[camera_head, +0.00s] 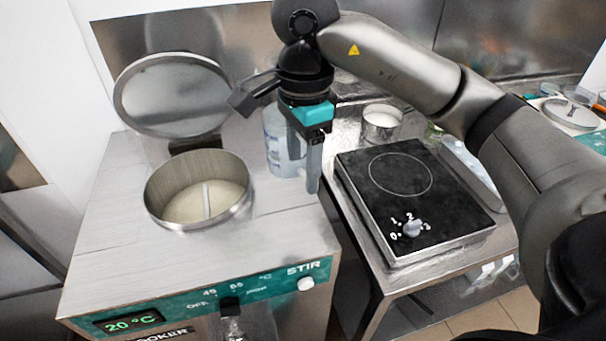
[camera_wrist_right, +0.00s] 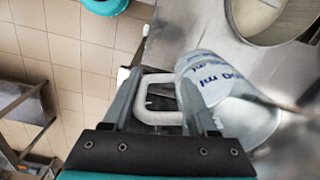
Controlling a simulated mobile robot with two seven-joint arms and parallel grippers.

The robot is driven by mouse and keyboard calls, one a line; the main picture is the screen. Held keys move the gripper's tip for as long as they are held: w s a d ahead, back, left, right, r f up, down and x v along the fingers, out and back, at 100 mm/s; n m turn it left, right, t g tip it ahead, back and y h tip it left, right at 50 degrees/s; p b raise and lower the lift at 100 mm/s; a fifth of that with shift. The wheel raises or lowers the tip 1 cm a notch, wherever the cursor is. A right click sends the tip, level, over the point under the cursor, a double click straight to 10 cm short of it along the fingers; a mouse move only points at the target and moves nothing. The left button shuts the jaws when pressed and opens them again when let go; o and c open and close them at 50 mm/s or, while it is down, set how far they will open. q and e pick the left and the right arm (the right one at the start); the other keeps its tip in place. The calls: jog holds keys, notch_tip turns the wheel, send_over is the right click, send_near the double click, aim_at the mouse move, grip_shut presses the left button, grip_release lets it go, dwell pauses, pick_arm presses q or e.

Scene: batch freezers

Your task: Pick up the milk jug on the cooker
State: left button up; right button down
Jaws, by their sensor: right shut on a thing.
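The milk jug (camera_head: 284,140) is a clear, bluish container standing on the steel cooker top (camera_head: 105,215), right of the round opening. In the right wrist view the jug (camera_wrist_right: 225,85) shows printed volume marks, and its white handle (camera_wrist_right: 155,104) lies between the fingers. My right gripper (camera_head: 313,180) reaches down from above at the jug's right side and is shut on the handle; it also shows in the right wrist view (camera_wrist_right: 168,95). The jug's upper part is partly hidden behind the gripper. My left gripper is not in view.
The cooker's open round tub (camera_head: 196,224) holds a pale content, with its lid (camera_head: 172,95) raised behind. A black hot plate (camera_head: 415,190) with a knob stands on the right table. A metal pot (camera_head: 381,123) stands behind it. Steel walls close off the back.

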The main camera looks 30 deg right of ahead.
jog(key=shift+r, duration=1.1)
dwell(2.5)
